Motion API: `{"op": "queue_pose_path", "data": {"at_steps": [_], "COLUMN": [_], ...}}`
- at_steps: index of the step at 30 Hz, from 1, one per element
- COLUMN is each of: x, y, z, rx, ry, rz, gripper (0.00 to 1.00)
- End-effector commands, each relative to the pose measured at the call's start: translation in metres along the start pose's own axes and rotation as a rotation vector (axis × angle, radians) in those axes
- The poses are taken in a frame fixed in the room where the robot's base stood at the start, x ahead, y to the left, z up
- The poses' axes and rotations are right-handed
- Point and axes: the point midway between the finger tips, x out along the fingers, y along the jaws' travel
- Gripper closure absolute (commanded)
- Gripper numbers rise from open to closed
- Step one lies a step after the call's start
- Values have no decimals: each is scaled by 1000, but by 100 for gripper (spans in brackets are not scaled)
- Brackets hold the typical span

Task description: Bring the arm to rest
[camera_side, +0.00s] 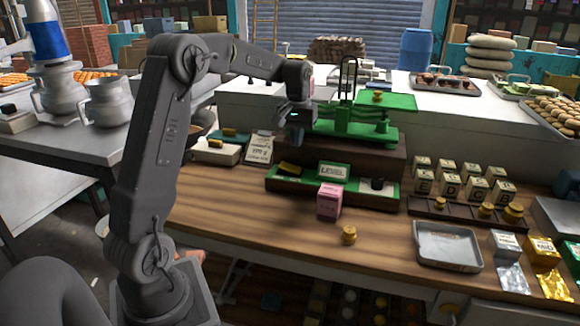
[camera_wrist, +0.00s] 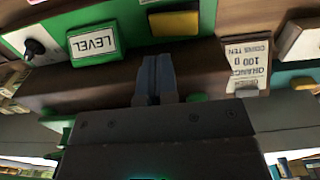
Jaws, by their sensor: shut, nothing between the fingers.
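My gripper (camera_side: 297,136) hangs in the air in front of the wooden block that carries the green balance scale (camera_side: 372,103). Its blue-grey fingers are together with nothing between them. In the wrist view the shut fingers (camera_wrist: 154,72) point toward the green tray with the LEVEL sign (camera_wrist: 92,40) and a yellow block (camera_wrist: 174,22). The same LEVEL sign (camera_side: 334,171) shows in the side view, to the right of and below my gripper.
A pink carton (camera_side: 328,202) and a brass weight (camera_side: 349,235) stand on the wooden table. A metal tray (camera_side: 447,246), lettered blocks (camera_side: 450,185) and foil packets are at the right. The table's front left is clear.

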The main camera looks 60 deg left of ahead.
Motion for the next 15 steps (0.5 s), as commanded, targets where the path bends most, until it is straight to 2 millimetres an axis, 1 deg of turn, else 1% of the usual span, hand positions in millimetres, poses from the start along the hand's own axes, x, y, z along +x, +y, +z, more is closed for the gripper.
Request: {"op": "queue_pose_path", "data": {"at_steps": [2,5,8,11,12,14,15], "x": [-1,-9,-26,-46,-52,-61,-65], "y": [1,7,21,38,43,49,52], "z": [1,11,37,78,96,124,143], "rx": [2,27,87,179,219,279,317], "ry": [2,19,56,112,135,171,194], "rz": [0,4,14,30,37,49,58], "gripper": [100,100,100,100,100,100,100]}}
